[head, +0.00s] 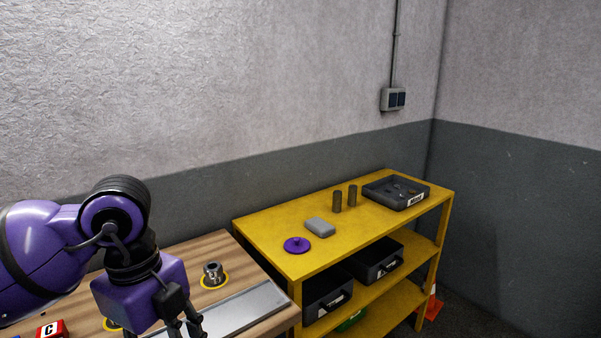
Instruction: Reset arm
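My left arm comes in from the left over the wooden bench, purple with black joints. My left gripper (186,330) points down at the bottom edge of the view, above the bench near a grey metal plate. Its two dark fingers show apart with a gap between them, and I see nothing held there. Its fingertips are partly cut off by the edge. My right arm and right gripper do not show.
The wooden bench (238,262) carries a metal part (213,274) on a yellow ring, the plate (240,312) and a red block (51,329). A yellow shelf (345,230) holds a purple disc (297,245), grey block (320,227), two cylinders (337,202) and a dark tray (396,204).

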